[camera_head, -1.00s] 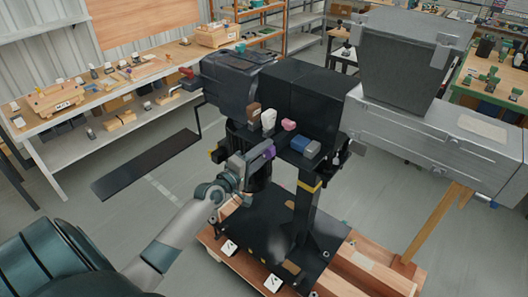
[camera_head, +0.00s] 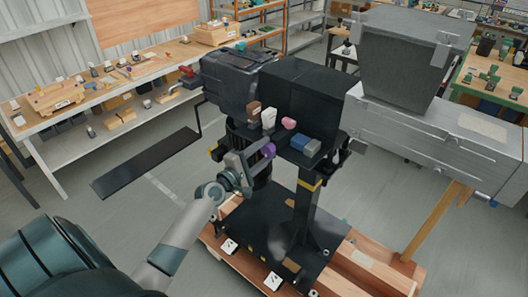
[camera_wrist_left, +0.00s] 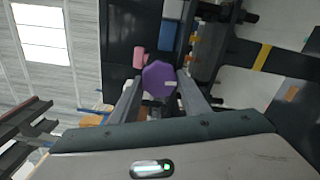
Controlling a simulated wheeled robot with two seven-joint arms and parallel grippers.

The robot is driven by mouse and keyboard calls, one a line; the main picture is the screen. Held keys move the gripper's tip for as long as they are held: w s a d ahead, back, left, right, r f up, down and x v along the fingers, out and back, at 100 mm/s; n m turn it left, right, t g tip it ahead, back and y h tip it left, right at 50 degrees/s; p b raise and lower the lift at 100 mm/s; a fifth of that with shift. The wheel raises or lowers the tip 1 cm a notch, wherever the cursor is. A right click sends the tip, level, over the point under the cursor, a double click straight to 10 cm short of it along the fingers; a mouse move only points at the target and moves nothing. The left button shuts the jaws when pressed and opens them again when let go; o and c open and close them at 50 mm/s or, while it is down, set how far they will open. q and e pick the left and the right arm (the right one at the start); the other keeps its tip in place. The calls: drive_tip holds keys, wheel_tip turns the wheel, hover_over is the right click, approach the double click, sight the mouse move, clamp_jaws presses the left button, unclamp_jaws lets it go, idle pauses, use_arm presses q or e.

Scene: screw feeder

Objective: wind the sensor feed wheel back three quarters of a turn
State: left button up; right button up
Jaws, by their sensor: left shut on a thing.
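The purple wheel (camera_head: 268,151) is a small many-sided knob on the front of the black machine, below the pink and white knobs. I take it to be the sensor feed wheel. In the left wrist view the purple wheel (camera_wrist_left: 158,76) faces me, with a short pale mark at its lower right. My left gripper (camera_head: 262,154) comes from the lower left. In the wrist view its fingers (camera_wrist_left: 160,90) lie on both sides of the purple wheel, shut on it. My right gripper does not show.
A pink knob (camera_head: 288,124), a white knob (camera_head: 268,118), a brown block (camera_head: 254,115) and a blue block (camera_head: 300,141) sit close above and beside the wheel. A grey hopper (camera_head: 408,65) stands right. A black ramp (camera_head: 145,164) juts out left. Floor is open at left.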

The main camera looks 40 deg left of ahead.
use_arm(q)
drive_tip(key=shift+d+f, duration=0.1)
drive_tip(key=shift+f, duration=0.05)
drive_tip(key=o, duration=1.1)
drive_tip(key=shift+s, duration=0.1)
drive_tip(key=shift+s+a+b, duration=0.25)
drive_tip(key=shift+s+b, duration=0.7)
drive_tip(key=shift+s, duration=1.9)
drive_tip(key=shift+s+a+b, duration=0.2)
drive_tip(key=shift+s+b, duration=0.75)
drive_tip(key=shift+s, duration=1.95)
drive_tip(key=shift+s+a+b, duration=0.25)
drive_tip(key=shift+s+b, duration=0.7)
drive_tip(key=shift+s, duration=1.9)
